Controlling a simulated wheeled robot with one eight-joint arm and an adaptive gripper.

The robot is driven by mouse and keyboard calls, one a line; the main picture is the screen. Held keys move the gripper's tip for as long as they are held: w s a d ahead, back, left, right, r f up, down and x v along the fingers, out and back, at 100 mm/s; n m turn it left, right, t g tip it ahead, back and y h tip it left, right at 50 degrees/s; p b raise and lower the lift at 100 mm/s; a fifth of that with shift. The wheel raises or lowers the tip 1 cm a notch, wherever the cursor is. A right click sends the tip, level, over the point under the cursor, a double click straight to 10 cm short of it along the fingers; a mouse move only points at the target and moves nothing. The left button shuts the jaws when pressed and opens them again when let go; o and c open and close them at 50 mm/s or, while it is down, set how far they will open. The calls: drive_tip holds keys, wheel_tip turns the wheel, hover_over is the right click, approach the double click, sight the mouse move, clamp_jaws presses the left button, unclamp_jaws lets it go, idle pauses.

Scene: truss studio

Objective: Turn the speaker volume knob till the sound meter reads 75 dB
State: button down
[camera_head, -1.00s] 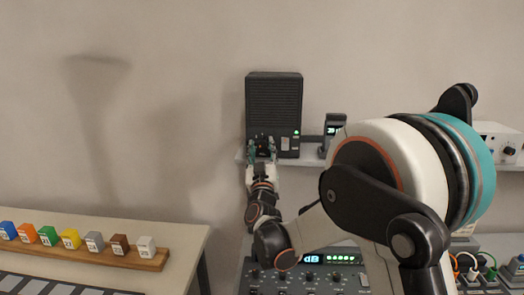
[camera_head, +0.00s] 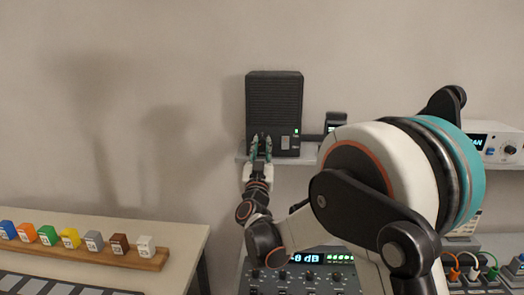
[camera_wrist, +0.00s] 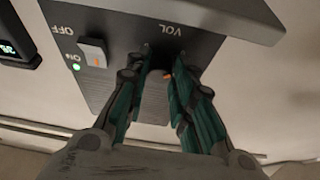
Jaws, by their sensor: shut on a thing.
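A dark grey speaker (camera_head: 274,100) stands on a wall shelf. Its volume knob (camera_wrist: 153,98) shows in the wrist view below the VOL label, with a small orange mark near its edge. My gripper (camera_wrist: 164,72) is shut on the knob, one teal-padded finger on each side. In the head view my gripper (camera_head: 261,141) is at the speaker's lower front and hides the knob. The sound meter (camera_head: 336,122) stands to the speaker's right, partly behind my arm. Its edge with green digits (camera_wrist: 8,47) shows in the wrist view, but the reading is not legible.
A power switch (camera_wrist: 93,53) with a lit green lamp is beside the knob. A rack unit (camera_head: 305,275) with knobs and a dB display is below the shelf. A wooden rail (camera_head: 90,250) of coloured blocks lies at left. A white box (camera_head: 498,143) is at right.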

drive_tip(key=m+h, duration=0.1)
drive_tip(key=m, duration=0.1)
drive_tip(key=m+h, duration=0.1)
drive_tip(key=m, duration=0.1)
drive_tip(key=m+h, duration=0.1)
drive_tip(key=m, duration=0.1)
drive_tip(key=shift+a+m+g, duration=0.25)
drive_tip(key=shift+m+g, duration=0.05)
drive_tip(key=shift+g, duration=0.1)
drive_tip(key=m+g+h, duration=0.1)
drive_tip(key=m, duration=0.2)
drive_tip(key=m+h, duration=0.1)
drive_tip(key=m, duration=0.2)
drive_tip(key=shift+a+r+g+h, duration=0.2)
drive_tip(key=shift+g+h, duration=0.1)
drive_tip(key=shift+g, duration=0.1)
drive_tip(key=m+g+p, duration=0.1)
drive_tip(key=m, duration=0.1)
drive_tip(key=m+g, duration=0.1)
drive_tip(key=m, duration=0.2)
drive_tip(key=shift+r+h+p, duration=0.15)
drive_tip(key=shift+h+p, duration=0.25)
drive_tip(key=shift+m+g+p, duration=0.55)
drive_tip(key=shift+m+g, duration=0.15)
drive_tip(key=shift+m, duration=1.1)
drive_tip(key=c, duration=1.4)
unclamp_jaws()
drive_tip(key=shift+o, duration=0.2)
drive_tip(key=shift+s, duration=0.1)
